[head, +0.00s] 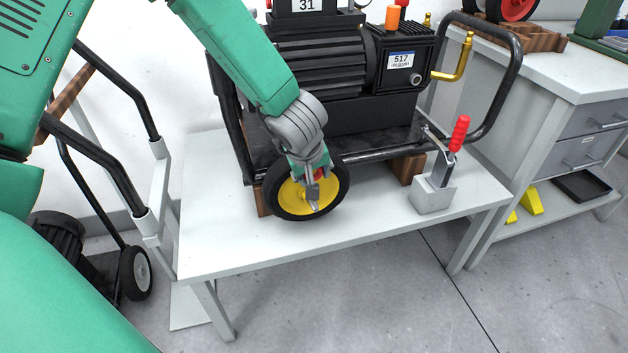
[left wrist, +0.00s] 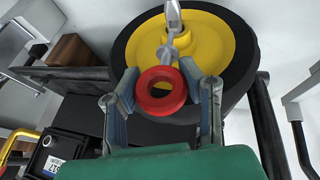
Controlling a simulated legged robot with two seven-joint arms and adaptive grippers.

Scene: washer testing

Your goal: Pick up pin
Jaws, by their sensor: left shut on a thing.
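The pin has a red ring head (left wrist: 161,90) and a grey metal shank (left wrist: 172,20). It lies in front of the yellow hub of a black-tyred wheel (left wrist: 235,60). In the head view the same wheel (head: 283,200) is at the front of the cart, and the pin's grey part (head: 313,195) shows against its hub. My left gripper (head: 314,172) is at the hub, pointing down. In the left wrist view its fingers (left wrist: 166,80) are on both sides of the red ring, shut on the pin. My right gripper is in neither view.
The black cart carries a pump (head: 330,65) on a white table (head: 215,255). A red-handled toggle clamp (head: 433,195) stands to the right of the wheel. Wooden blocks (head: 407,166) are under the cart. A drawer bench (head: 585,85) is at the right; the front table strip is clear.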

